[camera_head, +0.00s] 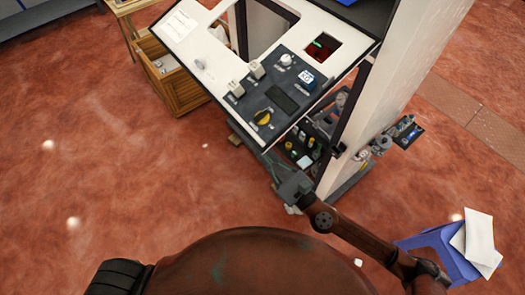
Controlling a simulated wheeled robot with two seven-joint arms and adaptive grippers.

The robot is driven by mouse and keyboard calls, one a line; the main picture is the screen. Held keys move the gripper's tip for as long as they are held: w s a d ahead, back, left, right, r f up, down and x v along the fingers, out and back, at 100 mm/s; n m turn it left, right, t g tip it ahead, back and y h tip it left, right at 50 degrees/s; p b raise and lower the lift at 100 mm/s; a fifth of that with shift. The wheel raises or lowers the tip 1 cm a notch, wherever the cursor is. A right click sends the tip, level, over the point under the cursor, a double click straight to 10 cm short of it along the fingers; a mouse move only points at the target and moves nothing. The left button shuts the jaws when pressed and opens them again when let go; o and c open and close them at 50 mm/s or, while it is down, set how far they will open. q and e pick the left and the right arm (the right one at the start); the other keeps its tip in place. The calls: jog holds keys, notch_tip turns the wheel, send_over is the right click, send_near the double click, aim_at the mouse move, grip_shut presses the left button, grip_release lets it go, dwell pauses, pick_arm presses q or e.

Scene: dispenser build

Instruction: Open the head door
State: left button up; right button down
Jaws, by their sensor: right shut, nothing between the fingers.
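The head door (205,68) is a white panel with a dark control pad (280,92), a yellow knob and two window openings, at the top middle. It sits at an angle to the white cabinet side (405,75), and inner parts with yellow and dark fittings (303,145) show in the gap below its right edge. My right gripper (276,177) is shut and empty, just below the door's lower right corner. I cannot tell whether it touches the door or the cabinet. My left gripper is not in view.
A wooden crate (170,80) stands behind the door's left side. A blue bin (440,245) with white sheets stands at the lower right, near my right arm. Fittings (402,132) stick out from the cabinet's right side. The red floor at left is mostly clear.

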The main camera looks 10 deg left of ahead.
jog(key=s+a+r+m+t+p, duration=0.1)
jog(key=r+m+p, duration=0.4)
jog(key=r+p, duration=1.2)
jog(key=shift+s+a+t+h+p, duration=0.3)
jog(key=shift+s+a+h+p, duration=0.15)
jog(key=shift+s+a, duration=0.55)
jog(key=shift+s+d+f, duration=0.1)
jog(key=shift+s+d, duration=0.05)
